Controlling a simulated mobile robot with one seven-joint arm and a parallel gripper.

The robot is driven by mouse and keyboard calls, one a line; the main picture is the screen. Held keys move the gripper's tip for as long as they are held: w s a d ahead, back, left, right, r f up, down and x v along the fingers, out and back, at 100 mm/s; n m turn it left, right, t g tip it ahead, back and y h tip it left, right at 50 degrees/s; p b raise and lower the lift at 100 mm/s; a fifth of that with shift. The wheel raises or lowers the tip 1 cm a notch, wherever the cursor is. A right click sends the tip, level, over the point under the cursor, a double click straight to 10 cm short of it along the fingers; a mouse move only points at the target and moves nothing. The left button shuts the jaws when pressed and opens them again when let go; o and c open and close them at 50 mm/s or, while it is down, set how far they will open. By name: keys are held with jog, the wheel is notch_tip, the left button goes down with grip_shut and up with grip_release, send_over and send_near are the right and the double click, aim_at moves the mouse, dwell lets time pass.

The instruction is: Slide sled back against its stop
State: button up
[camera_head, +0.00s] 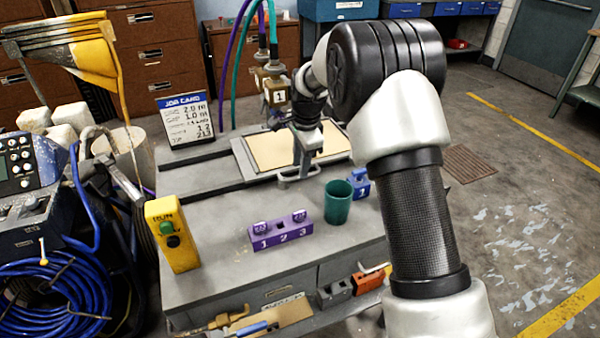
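The sled (240,159) is a flat grey tray with a tan panel (268,150) on it, towards the back of the grey bench. A grey handle (284,183) sticks out from its front edge. My gripper (303,172) points down at this handle, in front of the panel. Its fingers are small and dark here, so I cannot tell whether they are closed around the handle or only beside it. My arm and gripper hide part of the sled's right side. I cannot pick out the stop.
A purple block (281,232) numbered 1 to 3, a green cup (338,203) and a blue block (358,186) stand on the bench's front half. A yellow RUN button box (172,235) is at left, a job card (185,120) behind. Hoses (272,25) hang above the sled.

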jog(key=shift+w+a+f, duration=0.1)
jog(key=shift+w+f, duration=0.05)
jog(key=shift+f, duration=0.55)
jog(key=shift+w+a+f, duration=0.1)
jog(key=shift+w+f, duration=0.05)
jog(key=shift+f, duration=0.55)
jog(key=shift+d, duration=0.1)
jog(key=shift+c, duration=0.4)
grip_shut()
